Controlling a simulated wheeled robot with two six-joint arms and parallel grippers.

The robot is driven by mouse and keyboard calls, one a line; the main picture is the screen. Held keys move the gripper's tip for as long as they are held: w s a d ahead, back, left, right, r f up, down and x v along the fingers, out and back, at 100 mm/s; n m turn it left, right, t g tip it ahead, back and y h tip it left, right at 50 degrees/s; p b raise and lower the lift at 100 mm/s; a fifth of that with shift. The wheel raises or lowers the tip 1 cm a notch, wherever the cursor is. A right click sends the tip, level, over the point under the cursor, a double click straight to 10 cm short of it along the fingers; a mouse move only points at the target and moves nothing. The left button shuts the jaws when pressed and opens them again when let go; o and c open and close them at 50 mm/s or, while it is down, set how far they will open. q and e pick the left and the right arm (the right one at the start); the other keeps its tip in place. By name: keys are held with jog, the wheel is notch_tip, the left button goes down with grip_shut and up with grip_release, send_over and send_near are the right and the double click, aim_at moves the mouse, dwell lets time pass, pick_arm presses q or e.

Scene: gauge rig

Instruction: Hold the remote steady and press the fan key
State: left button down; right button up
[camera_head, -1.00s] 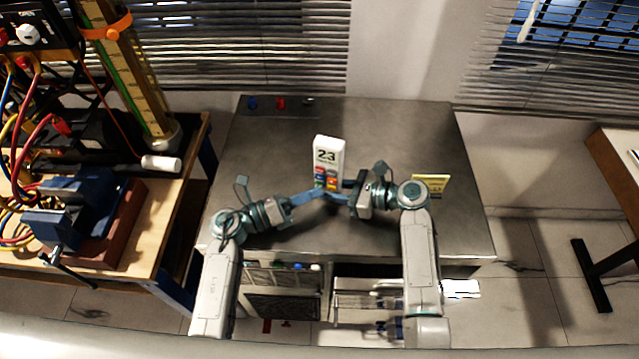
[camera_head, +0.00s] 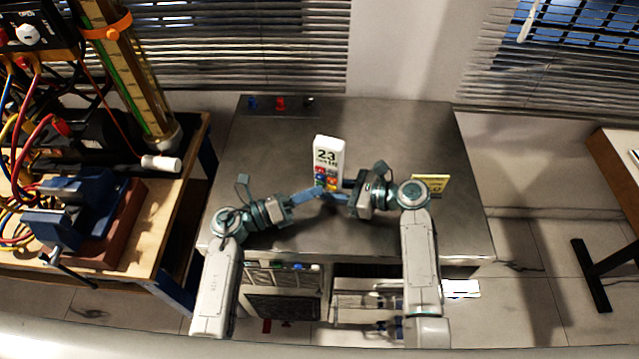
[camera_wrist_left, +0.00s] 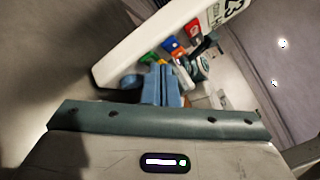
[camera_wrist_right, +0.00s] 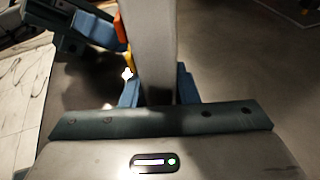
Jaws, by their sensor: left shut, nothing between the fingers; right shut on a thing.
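The white remote (camera_head: 329,150) stands upright above the steel table, showing 23 on its face and several coloured keys below. My right gripper (camera_head: 347,188) is shut on the remote; in the right wrist view the remote's grey-looking edge (camera_wrist_right: 152,50) sits between the blue fingers. My left gripper (camera_head: 328,192) is shut and empty, its fingertips close in front of the lower keys. In the left wrist view its fingertips (camera_wrist_left: 163,80) are near the green key (camera_wrist_left: 150,58) and orange key (camera_wrist_left: 175,55); I cannot tell whether they touch. The key symbols are too small to identify the fan key.
The steel table (camera_head: 400,135) is mostly clear. Small blue and red items (camera_head: 280,103) lie at its back edge. A yellow card (camera_head: 432,183) stands right of my right gripper. A wooden bench (camera_head: 165,215) with a blue vise (camera_head: 75,205) and cables stands at left.

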pick_arm(q)
jog(key=shift+s+a, duration=0.2)
jog(key=shift+s, duration=0.5)
jog(key=shift+w, duration=0.15)
jog(key=shift+w+d, duration=0.15)
jog(key=shift+w, duration=0.15)
jog(key=shift+w+d, duration=0.1)
jog(key=shift+w, duration=0.3)
dwell(0.5)
jog(key=shift+s, duration=0.1)
jog(key=shift+s+a, duration=0.25)
jog(key=shift+s, duration=0.5)
